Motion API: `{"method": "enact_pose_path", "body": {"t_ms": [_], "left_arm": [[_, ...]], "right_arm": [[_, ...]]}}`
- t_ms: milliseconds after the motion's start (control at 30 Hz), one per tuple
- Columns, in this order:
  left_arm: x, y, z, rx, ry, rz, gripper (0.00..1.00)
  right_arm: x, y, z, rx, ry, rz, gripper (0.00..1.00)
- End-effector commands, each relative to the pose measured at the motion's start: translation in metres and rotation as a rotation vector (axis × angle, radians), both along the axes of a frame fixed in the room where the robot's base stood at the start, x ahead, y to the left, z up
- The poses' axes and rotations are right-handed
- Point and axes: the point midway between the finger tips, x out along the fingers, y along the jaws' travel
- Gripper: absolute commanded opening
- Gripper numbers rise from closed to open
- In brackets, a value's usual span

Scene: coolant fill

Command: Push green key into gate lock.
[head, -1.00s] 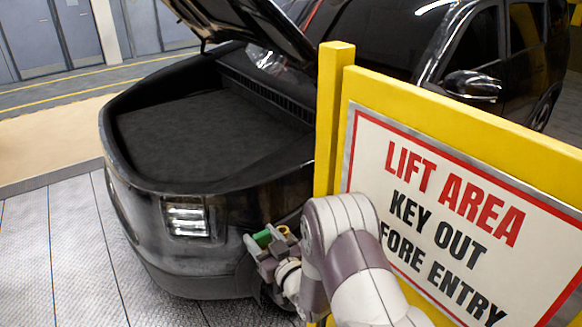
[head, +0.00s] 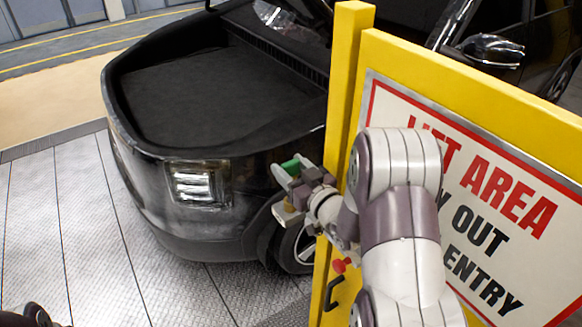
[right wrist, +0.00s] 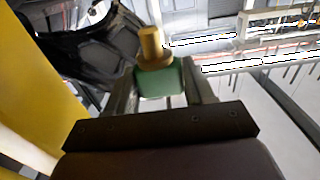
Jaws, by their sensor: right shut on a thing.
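My right gripper (head: 285,185) is shut on the green key (head: 291,166), beside the yellow gate post and in front of the car's front wheel. In the right wrist view, the green key head (right wrist: 165,80) sits between the two fingers, and its brass-coloured shaft (right wrist: 151,45) points away from the palm. The key is held in the air, apart from the gate post (head: 350,100). I cannot make out the gate lock clearly. My left gripper is not seen; only a dark part at the bottom left of the head view may belong to my left arm.
A black car (head: 225,150) with its hood raised stands behind the gripper. A yellow gate panel with a "lift area" sign (head: 500,180) is at the right. A red knob (head: 342,265) and a black hook (head: 333,292) are low by the post. The floor at left is clear.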

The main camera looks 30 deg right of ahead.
Motion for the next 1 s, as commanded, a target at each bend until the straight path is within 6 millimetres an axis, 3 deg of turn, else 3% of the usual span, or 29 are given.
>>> {"method": "enact_pose_path", "body": {"t_ms": [100,300,1000], "left_arm": [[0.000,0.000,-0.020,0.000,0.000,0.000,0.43],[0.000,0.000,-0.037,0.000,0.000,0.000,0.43],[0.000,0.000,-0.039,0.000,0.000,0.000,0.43]], "right_arm": [[0.000,0.000,-0.022,0.000,0.000,0.000,0.22],[0.000,0.000,-0.040,0.000,-0.001,0.000,0.22],[0.000,0.000,-0.040,-0.001,-0.001,0.000,0.22]]}}
